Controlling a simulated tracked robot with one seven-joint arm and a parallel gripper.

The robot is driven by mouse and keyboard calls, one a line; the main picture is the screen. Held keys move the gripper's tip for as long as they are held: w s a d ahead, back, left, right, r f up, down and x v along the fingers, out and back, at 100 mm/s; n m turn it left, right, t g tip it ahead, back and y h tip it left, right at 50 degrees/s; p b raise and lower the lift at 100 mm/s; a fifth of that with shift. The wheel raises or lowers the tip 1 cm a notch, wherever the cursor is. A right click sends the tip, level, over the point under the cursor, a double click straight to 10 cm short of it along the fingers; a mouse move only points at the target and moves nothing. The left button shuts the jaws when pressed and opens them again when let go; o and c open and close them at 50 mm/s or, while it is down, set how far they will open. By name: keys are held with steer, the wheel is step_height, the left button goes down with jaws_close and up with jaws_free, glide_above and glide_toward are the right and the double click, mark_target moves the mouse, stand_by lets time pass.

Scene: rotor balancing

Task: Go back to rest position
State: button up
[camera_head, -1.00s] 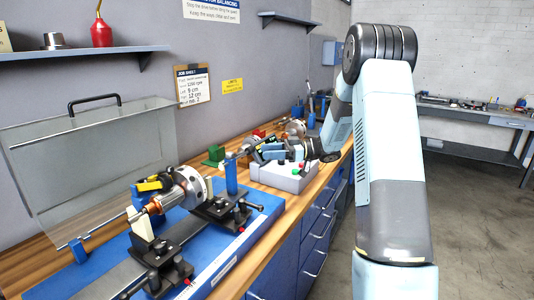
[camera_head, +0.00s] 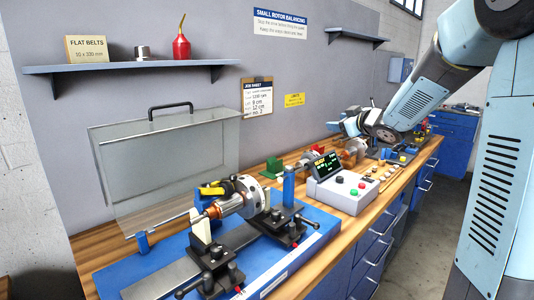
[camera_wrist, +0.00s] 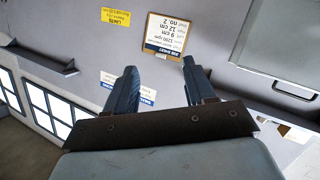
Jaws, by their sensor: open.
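My gripper (camera_head: 348,126) is raised above the far part of the bench, beyond the control box. In the wrist view, its two blue fingers (camera_wrist: 159,66) stand apart with nothing between them. They point toward the wall, where the job sheet (camera_wrist: 178,35) shows upside down. My arm reaches in from the right side of the head view. The rotor (camera_head: 243,197) sits on the balancing stand (camera_head: 212,262) at the front of the bench, apart from my gripper.
The control box (camera_head: 345,193) with a lit display stands beside the stand. A clear guard (camera_head: 165,165) stands behind the rotor. A shelf (camera_head: 130,66) holds a red oil can (camera_head: 181,44) and a belt box (camera_head: 87,49). Floor right of the bench is open.

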steer(key=s+d+r+m+g+h, duration=0.1)
steer(key=s+d+m+h, duration=0.25)
steer(key=s, duration=0.55)
steer(key=s+d+r+m+g+h, duration=0.15)
steer(key=s+m+h, duration=0.3)
steer(key=s, duration=0.45)
steer(key=s+a+f+g, duration=0.1)
steer(key=s+f+g, duration=0.1)
steer(key=s, duration=0.5)
steer(key=s+a+f+g+y, duration=0.1)
steer(key=s+a+f+g, duration=0.1)
steer(key=s, duration=0.6)
steer(key=s+a+f+m+g+y, duration=0.1)
steer(key=s+a+f+g, duration=0.1)
steer(key=s+f, duration=0.2)
steer(key=s, duration=0.3)
steer(key=shift+s, duration=0.15)
steer(key=shift+c, duration=1.1)
